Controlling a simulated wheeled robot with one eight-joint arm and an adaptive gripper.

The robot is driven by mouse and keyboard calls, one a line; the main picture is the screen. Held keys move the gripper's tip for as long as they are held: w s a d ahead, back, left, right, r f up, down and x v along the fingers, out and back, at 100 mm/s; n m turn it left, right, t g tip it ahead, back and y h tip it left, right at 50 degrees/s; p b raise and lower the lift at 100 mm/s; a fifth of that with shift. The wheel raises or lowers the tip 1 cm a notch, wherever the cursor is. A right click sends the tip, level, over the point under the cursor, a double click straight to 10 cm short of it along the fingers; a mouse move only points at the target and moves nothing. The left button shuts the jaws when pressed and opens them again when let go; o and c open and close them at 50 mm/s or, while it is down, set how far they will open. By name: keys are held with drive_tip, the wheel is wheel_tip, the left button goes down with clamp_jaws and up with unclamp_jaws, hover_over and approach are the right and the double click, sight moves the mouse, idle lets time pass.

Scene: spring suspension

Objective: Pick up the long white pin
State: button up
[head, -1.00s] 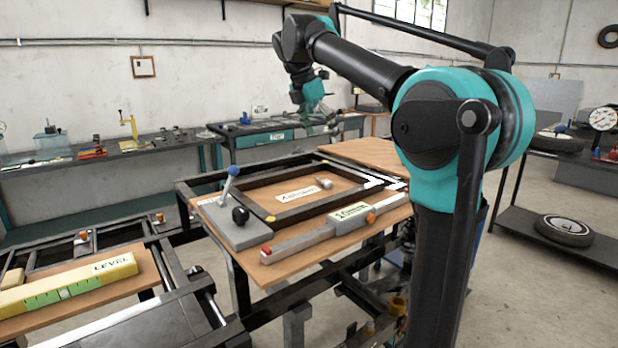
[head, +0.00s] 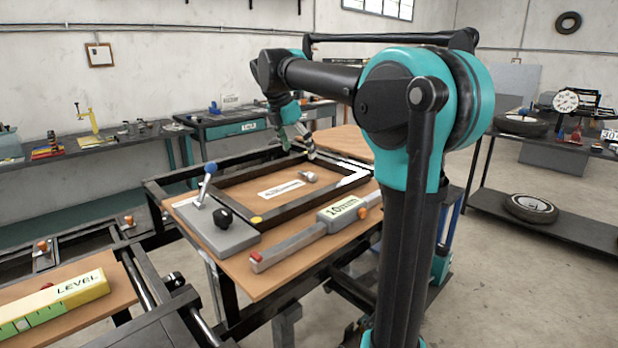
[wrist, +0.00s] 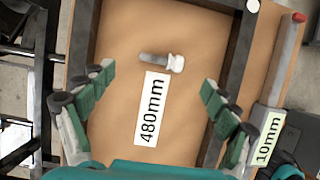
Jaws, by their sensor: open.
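A small pin (head: 308,176) with a pale head lies on the brown board inside the dark rectangular frame. In the wrist view the pin (wrist: 155,59) lies on its side, its grey shaft to the left and its white head to the right, just above the 480mm label (wrist: 150,110). It looks short rather than long. My gripper (head: 298,147) is above the far side of the frame. In the wrist view my gripper (wrist: 158,80) is open and empty, with one green finger on each side of the pin and label, touching neither.
The dark frame (head: 278,217) surrounds the pin. A grey plate with a blue-tipped lever (head: 215,228) stands at its left. A grey gauge bar with a 10mm label (head: 315,236) lies along the near edge. A yellow level (head: 60,300) is at lower left.

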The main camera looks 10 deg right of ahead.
sight(305, 174)
drive_tip(key=shift+s+x, duration=0.15)
drive_tip(key=shift+x, duration=1.6)
drive_tip(key=shift+s+x, duration=0.1)
drive_tip(key=shift+x, duration=1.65)
drive_tip(key=shift+f, duration=0.1)
drive_tip(key=c, duration=1.4)
drive_tip(key=shift+o, duration=0.2)
